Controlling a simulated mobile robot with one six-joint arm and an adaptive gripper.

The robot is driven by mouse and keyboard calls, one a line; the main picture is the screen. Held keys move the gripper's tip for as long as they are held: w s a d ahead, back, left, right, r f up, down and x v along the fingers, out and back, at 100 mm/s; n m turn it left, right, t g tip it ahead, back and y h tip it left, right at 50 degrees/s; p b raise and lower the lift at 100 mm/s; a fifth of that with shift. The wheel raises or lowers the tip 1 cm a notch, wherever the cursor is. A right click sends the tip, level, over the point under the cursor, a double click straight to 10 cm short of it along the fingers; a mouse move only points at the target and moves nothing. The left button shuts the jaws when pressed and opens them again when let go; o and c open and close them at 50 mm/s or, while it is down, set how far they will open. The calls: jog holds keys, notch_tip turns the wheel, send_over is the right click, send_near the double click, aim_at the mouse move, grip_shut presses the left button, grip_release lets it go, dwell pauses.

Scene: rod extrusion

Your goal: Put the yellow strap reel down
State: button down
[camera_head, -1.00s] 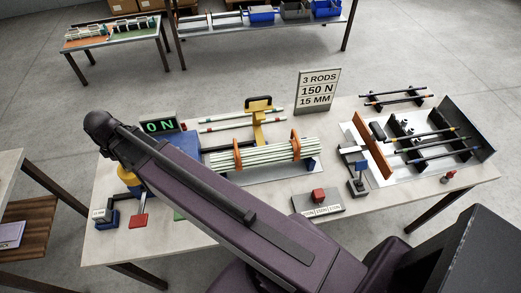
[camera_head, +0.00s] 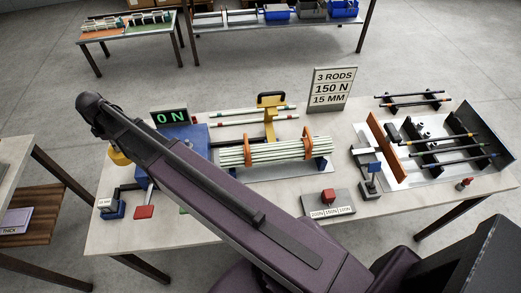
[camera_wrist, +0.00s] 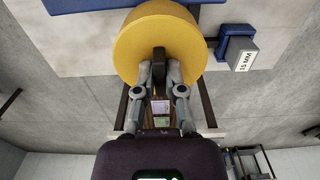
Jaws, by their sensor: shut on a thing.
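The yellow strap reel (camera_wrist: 134,42) fills the upper middle of the wrist view. My gripper (camera_wrist: 159,70) is shut on a dark part at its middle. In the head view the reel (camera_head: 118,158) shows at the left end of the table, partly hidden behind my arm. Whether it touches the tabletop cannot be told. In the wrist view its lower part stands against the grey floor beyond the table edge.
Another table (camera_head: 15,155) stands left.

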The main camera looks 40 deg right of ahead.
jog(key=w+a+f+b, duration=0.1)
jog(key=w+a+f, duration=0.1)
jog(key=w, duration=0.7)
jog(key=shift+a+f+b, duration=0.15)
jog(key=shift+a+b, duration=0.05)
jog(key=shift+b, duration=0.15)
jog(key=shift+s, duration=0.1)
notch_tip(320, 180, down, 6)
jog(key=b, duration=0.6)
jog(key=shift+f, duration=0.15)
jog(key=shift+f+b, duration=1.9)
jog(key=shift+b, duration=0.15)
jog(key=shift+f, duration=0.1)
jog(key=c, duration=0.7)
grip_release()
